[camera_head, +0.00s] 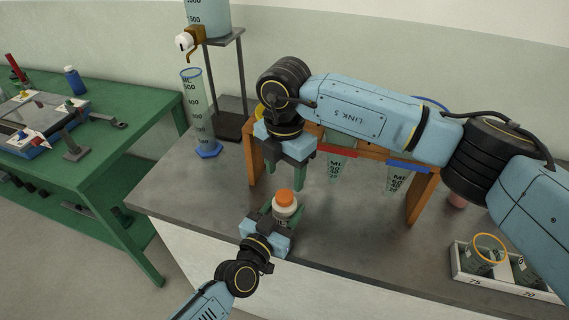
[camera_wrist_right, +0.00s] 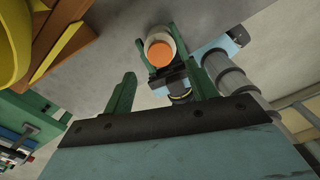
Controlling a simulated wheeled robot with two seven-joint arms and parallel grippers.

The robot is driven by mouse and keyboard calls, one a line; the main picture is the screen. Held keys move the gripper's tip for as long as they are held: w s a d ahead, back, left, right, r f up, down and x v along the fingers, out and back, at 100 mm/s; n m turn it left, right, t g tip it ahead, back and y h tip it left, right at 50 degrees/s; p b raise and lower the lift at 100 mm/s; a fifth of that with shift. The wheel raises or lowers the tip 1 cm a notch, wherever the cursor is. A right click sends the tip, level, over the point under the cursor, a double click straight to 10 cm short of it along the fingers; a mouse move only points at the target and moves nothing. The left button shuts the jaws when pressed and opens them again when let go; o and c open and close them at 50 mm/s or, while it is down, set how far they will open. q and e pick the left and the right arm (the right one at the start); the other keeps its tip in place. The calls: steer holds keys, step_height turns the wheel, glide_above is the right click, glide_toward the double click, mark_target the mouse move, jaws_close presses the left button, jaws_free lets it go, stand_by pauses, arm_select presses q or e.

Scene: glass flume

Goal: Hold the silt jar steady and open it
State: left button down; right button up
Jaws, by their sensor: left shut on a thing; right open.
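The silt jar (camera_head: 284,207) stands on the grey bench near its front edge, a pale jar with an orange lid (camera_head: 285,196). My left gripper (camera_head: 273,214) is shut on the jar's body from the front. My right gripper (camera_head: 285,180) is open and empty, pointing down above and just behind the jar. In the right wrist view the orange lid (camera_wrist_right: 160,53) shows beyond my open right fingers (camera_wrist_right: 160,90), apart from them. The jar's lower body is mostly hidden by my left fingers.
A wooden rack (camera_head: 252,155) with cones stands behind my right arm. A measuring cylinder (camera_head: 199,115) and a stand (camera_head: 240,90) are at the back left. A white tray (camera_head: 470,283) with beakers lies at the right. A green table (camera_head: 130,130) stands left. The bench left of the jar is clear.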

mark_target(284, 195)
steer(key=shift+f, duration=3.2)
